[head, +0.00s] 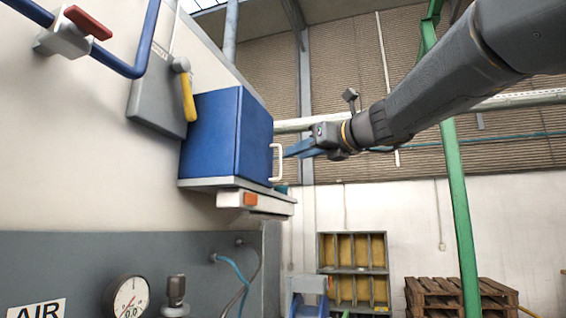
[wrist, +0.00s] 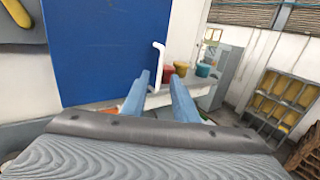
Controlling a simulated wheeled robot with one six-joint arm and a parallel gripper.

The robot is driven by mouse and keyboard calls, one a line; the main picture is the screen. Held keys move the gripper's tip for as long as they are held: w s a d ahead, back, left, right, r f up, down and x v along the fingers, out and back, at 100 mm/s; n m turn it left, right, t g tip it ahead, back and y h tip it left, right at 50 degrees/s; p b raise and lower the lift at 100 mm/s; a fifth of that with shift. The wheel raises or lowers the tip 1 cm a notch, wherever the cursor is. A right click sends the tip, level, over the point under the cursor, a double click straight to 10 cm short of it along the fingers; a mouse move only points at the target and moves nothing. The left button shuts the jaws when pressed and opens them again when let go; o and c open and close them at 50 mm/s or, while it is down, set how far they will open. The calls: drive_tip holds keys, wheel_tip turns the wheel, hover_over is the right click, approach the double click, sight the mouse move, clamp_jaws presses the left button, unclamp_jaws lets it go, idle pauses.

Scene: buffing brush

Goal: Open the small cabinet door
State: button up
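The small cabinet (head: 208,135) is a blue box on the wall, and its blue door (head: 254,137) looks closed. The door also fills the upper left of the wrist view (wrist: 105,50). A white bar handle (head: 279,175) stands upright on the door near its outer edge. In the wrist view the handle (wrist: 160,60) shows in the gap between my two light-blue fingers. My gripper (head: 288,152) is open, with its fingertips at the handle. I cannot tell whether either finger touches it.
A grey ledge with an orange block (head: 250,199) runs under the cabinet. A yellow-handled lever (head: 187,92) and a blue pipe with a red valve handle (head: 88,22) are on the wall to the left. Red and yellow pots (wrist: 182,68) stand beyond the handle. A green post (head: 459,200) stands right.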

sight(264, 141)
drive_tip(key=p+x, duration=0.2)
drive_tip(key=x, duration=0.5)
drive_tip(key=shift+f, duration=0.1)
clamp_jaws()
idle(1.3)
